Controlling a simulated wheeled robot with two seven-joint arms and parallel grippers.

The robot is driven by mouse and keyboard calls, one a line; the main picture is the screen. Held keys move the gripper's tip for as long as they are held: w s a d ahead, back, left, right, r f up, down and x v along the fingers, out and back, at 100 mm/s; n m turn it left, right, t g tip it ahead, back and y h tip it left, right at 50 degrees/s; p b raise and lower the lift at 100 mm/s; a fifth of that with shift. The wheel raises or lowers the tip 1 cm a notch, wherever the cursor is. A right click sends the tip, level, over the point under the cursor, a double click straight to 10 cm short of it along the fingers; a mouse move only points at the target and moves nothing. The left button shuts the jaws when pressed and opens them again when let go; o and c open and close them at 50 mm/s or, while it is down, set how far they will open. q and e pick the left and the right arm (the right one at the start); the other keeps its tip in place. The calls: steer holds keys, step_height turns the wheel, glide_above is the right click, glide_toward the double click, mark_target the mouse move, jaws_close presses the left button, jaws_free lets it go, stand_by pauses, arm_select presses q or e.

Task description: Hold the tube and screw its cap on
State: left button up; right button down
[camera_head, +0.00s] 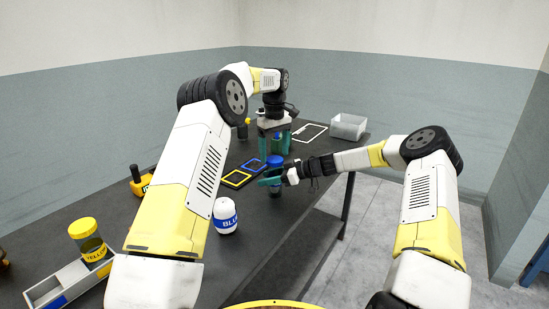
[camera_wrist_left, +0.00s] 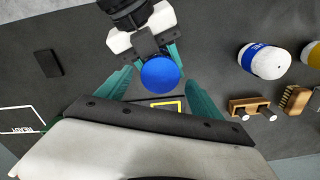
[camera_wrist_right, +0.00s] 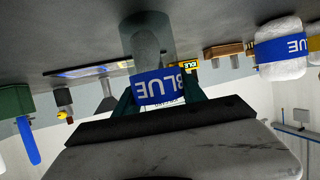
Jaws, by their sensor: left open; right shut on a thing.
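The tube (camera_head: 275,188) stands upright near the table's right edge, its blue cap (camera_head: 275,160) at the top. In the right wrist view the tube's clear body (camera_wrist_right: 147,40) shows upside down, with a BLUE label (camera_wrist_right: 160,90). My right gripper (camera_head: 268,177) is shut on the tube around the label. My left gripper (camera_head: 275,153) is open and points down above the tube. In the left wrist view the cap (camera_wrist_left: 161,73) lies between its spread fingers, seen from above, with gaps at both sides. How far the cap is seated cannot be told.
A white spool with a BLUE label (camera_head: 227,216) stands nearer on the table (camera_head: 185,225). A rack (camera_head: 72,284) holds a yellow-capped tube (camera_head: 86,237). Yellow (camera_head: 236,178) and blue (camera_head: 252,165) frames lie beside the tube. A grey bin (camera_head: 348,127) stands at the far end.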

arm_select(q)
step_height(320, 180, up, 2)
steer(key=shift+r, duration=0.1)
steer(key=shift+c, duration=0.4)
steer(key=n, duration=0.1)
steer(key=r+n, duration=0.1)
steer(key=n, duration=0.1)
steer(key=shift+n, duration=0.3)
step_height(320, 180, up, 2)
steer(key=n, duration=0.5)
steer(key=shift+r, duration=0.2)
step_height(320, 180, down, 8)
steer(key=shift+f, duration=0.1)
